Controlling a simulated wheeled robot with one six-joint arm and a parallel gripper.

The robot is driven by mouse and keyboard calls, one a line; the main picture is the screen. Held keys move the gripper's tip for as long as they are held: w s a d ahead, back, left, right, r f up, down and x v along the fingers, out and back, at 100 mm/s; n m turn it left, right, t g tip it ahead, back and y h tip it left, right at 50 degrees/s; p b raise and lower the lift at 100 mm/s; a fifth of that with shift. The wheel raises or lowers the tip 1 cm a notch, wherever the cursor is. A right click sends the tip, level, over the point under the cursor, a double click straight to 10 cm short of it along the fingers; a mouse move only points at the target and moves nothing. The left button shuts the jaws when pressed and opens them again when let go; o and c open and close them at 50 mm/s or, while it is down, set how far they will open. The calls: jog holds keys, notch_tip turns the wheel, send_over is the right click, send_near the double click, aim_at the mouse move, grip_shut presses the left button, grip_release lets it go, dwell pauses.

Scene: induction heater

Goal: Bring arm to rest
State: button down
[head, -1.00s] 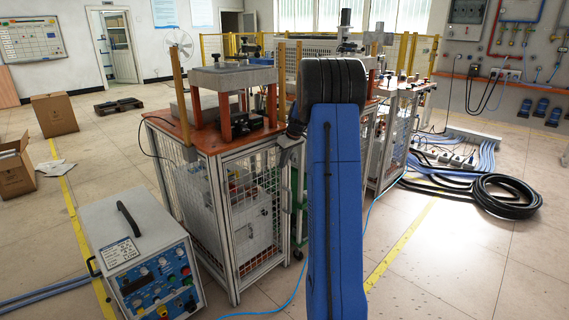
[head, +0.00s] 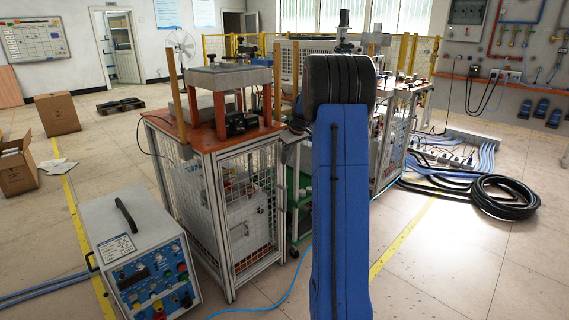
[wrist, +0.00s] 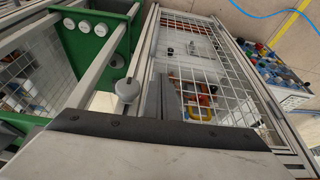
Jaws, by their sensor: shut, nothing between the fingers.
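My arm (head: 342,200) stands raised in the middle of the head view, its blue link upright and its black joint at the top. The arm hides most of my gripper in the head view. In the wrist view my gripper (wrist: 168,98) shows as a narrow dark shape beyond the grey and black housing at the bottom edge. Its fingers are together with nothing between them. It points down past the mesh side of a bench. No held object shows.
A mesh-sided bench (head: 226,210) with a press on top stands left of my arm. A green cart (head: 300,195) is close behind the arm. A power unit (head: 135,250) stands at the lower left. Black coiled hose (head: 503,195) lies right. Floor at the lower right is clear.

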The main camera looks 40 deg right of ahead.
jog(key=v, duration=0.7)
jog(key=s+a+r, duration=0.2)
jog(key=s+a, duration=0.3)
jog(key=a, duration=0.4)
jog(key=s+a+r, duration=0.2)
jog(key=s+a, duration=0.3)
jog(key=a, duration=0.4)
jog(key=s+a+r, duration=0.2)
jog(key=s+a, duration=0.3)
jog(key=a, duration=0.4)
jog(key=s+a+f, duration=0.3)
jog(key=s+a, duration=0.2)
jog(key=s, duration=0.3)
jog(key=s+a+f+m, duration=0.1)
jog(key=s+a+f, duration=0.2)
jog(key=s, duration=0.5)
jog(key=s+a+f, duration=0.4)
jog(key=s+a, duration=0.2)
jog(key=s, duration=0.3)
jog(key=shift+a+h, duration=0.3)
jog(key=shift+a, duration=0.1)
jog(key=shift+r, duration=0.1)
